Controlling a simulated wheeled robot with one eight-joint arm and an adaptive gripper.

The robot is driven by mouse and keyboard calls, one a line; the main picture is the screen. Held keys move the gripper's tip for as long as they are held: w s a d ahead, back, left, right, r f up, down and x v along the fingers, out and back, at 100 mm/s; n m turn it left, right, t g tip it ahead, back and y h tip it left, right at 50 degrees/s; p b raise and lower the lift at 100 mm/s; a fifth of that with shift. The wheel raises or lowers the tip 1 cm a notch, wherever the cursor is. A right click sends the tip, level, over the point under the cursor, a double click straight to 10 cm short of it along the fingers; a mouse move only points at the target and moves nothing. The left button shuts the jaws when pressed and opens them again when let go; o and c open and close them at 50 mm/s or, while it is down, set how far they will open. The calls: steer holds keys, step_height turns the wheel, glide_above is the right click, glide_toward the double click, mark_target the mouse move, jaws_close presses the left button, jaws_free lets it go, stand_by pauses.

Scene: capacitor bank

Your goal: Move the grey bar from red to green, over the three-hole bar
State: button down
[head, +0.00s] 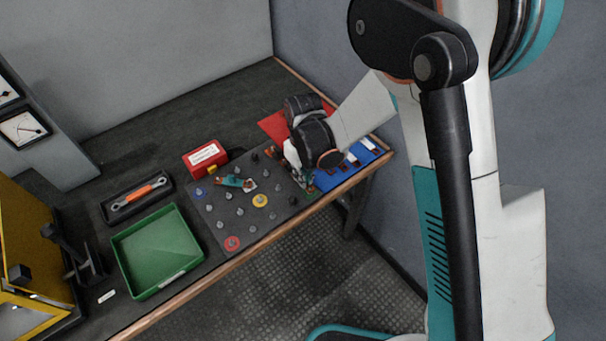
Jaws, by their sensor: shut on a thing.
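The dark peg board (222,222) lies on the bench with several grey pegs. A red ring (232,243) surrounds a peg near its front edge, with no bar seen on it. A bit of green (311,189) shows at the right end, partly behind my gripper. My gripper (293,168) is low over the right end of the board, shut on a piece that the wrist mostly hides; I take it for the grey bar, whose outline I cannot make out. A teal piece with a pale end (236,182) lies among the pegs; I cannot tell whether it is the three-hole bar.
A yellow ring (260,200) and a blue ring (200,194) mark other pegs. A red box (205,157) stands behind the board, a blue tray (350,172) to its right. A green bin (156,251) and a tray with an orange-handled tool (138,198) are left.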

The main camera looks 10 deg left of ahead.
steer(key=shift+f, duration=0.3)
steer(key=c, duration=1.6)
jaws_free()
steer(key=shift+c, duration=0.2)
steer(key=shift+r, duration=0.1)
